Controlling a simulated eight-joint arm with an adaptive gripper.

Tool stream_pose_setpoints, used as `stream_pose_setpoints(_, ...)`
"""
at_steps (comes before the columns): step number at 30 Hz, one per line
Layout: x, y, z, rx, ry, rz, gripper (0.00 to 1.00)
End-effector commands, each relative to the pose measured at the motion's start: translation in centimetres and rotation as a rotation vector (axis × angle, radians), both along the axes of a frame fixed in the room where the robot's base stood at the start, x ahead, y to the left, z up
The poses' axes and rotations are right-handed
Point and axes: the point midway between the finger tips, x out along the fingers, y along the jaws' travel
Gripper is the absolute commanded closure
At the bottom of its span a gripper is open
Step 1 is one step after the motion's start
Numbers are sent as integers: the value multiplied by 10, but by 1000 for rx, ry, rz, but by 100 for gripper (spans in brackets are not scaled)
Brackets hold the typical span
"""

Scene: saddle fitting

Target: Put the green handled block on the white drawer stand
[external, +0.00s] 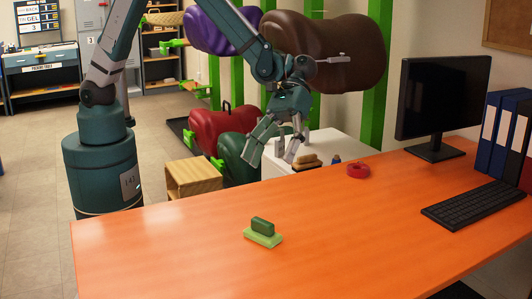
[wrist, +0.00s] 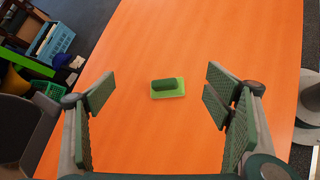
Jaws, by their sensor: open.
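The green handled block (external: 263,238) lies on the orange desk, light green base down and dark green handle up. In the wrist view the block (wrist: 167,92) is near the middle, between the two fingers in the picture. My gripper (external: 272,153) is open and empty, above and well short of touching the block, toward the far side of the desk. Its padded fingers also show apart in the wrist view (wrist: 158,92). What looks like the white drawer stand (external: 338,143) is behind the desk, partly hidden by my gripper and the desk edge.
A red ring (external: 358,170) lies on the desk's far edge. A monitor (external: 443,100), keyboard (external: 478,204) and binders (external: 505,140) occupy the right. The desk around the block is clear.

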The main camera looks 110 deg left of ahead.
Motion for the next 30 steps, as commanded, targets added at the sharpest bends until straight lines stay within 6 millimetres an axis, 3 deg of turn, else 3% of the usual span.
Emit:
stream_pose_setpoints(13,24,-12,-56,-99,178,8,22)
stream_pose_setpoints(30,32,-18,-131,-193,386,-12,22)
